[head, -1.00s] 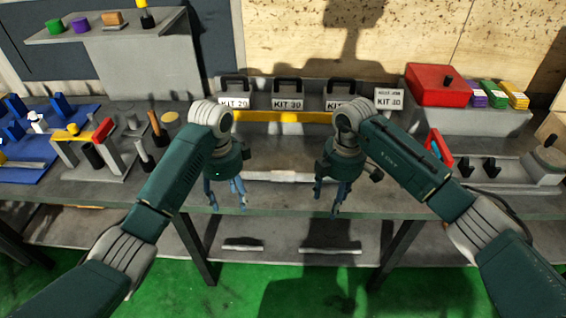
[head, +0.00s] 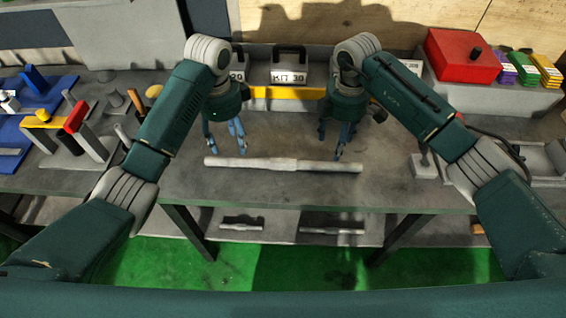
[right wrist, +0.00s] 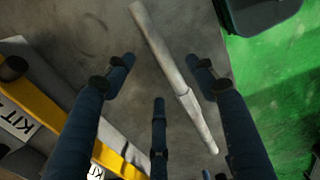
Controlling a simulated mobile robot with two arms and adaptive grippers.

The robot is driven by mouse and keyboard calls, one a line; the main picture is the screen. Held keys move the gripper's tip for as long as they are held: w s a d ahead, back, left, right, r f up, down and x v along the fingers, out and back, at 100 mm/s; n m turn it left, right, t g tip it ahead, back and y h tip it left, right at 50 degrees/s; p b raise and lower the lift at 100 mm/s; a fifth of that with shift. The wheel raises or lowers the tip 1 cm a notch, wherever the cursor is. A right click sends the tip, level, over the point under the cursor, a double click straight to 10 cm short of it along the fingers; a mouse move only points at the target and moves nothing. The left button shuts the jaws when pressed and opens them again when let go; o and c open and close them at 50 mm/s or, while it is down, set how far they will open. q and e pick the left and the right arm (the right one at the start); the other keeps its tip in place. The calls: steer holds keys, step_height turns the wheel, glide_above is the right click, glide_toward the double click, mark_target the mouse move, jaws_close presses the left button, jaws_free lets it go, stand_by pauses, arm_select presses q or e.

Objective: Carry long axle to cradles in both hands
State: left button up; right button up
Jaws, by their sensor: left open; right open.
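The long axle (head: 283,164) is a pale grey stepped bar lying crosswise on the grey workbench (head: 265,133). My left gripper (head: 225,140) is open and empty above the bench, near the axle's left part. My right gripper (head: 340,142) is open and empty near its right part. In the right wrist view the axle (right wrist: 168,58) lies below the spread fingers, with nothing gripped. Cradles are not clearly identifiable; grey fixture parts (head: 424,166) show at the right, partly hidden by my right arm.
Kit cases (head: 288,68) and a yellow bar (head: 285,92) stand behind the axle. A red box (head: 462,62) is at the back right. Tools and fixtures crowd the bench's left. Two thinner bars (head: 332,231) lie on the lower shelf. The bench around the axle is clear.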

mark_target(235, 162)
arm_select(q)
steer(key=f, duration=1.1)
steer(key=shift+w+f, duration=0.1)
steer(key=shift+w, duration=0.25)
arm_select(e)
steer(key=f, duration=1.1)
steer(key=shift+w+f, duration=0.1)
steer(key=shift+w, duration=0.3)
steer(key=shift+s, duration=0.1)
arm_select(q)
steer(key=shift+c, duration=0.8)
arm_select(e)
steer(key=shift+c, duration=0.8)
arm_select(q)
jaws_close()
arm_select(e)
jaws_close()
